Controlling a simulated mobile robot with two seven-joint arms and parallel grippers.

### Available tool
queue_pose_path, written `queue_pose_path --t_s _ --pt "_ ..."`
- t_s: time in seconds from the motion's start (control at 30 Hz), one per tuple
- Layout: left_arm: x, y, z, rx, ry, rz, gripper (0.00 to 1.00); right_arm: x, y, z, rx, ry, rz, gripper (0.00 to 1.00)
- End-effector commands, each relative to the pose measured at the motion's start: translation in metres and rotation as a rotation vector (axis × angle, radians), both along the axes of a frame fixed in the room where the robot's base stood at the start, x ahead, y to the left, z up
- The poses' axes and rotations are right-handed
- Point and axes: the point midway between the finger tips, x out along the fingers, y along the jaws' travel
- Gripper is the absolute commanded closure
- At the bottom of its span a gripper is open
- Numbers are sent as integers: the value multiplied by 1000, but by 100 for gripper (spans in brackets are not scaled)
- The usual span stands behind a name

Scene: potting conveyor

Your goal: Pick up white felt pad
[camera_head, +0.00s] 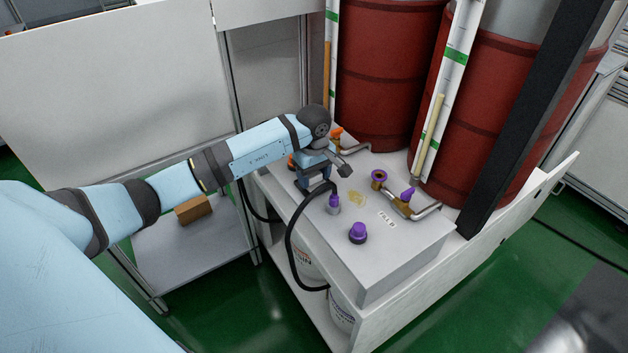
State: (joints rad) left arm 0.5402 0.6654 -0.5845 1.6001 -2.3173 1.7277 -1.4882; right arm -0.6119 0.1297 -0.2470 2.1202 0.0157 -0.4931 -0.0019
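I cannot make out a white felt pad anywhere in the head view. My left arm reaches in from the left, and my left gripper (343,171) is over the back left part of a grey box top (408,235). The wrist and the small size hide whether its fingers are apart or hold anything. My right gripper is not in view.
On the box top stand purple-capped fittings (358,232), a purple-handled valve (406,196) and a white label (387,219). Two red drums (392,75) and a black post (535,115) rise behind. A brown block (193,209) lies on a lower shelf at left.

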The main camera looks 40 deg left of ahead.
Motion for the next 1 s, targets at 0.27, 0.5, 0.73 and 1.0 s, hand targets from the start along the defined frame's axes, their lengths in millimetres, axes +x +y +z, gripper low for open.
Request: queue_pose_path --t_s 0.27,0.5,0.73,1.0 --pt "0 0 0 0 0 0 76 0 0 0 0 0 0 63" --pt "0 0 5 0 -1 0 76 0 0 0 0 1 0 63" --pt "1 1 33 2 -4 0 76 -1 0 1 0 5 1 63" --pt "1 1 108 2 -5 -1 76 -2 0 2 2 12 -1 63"
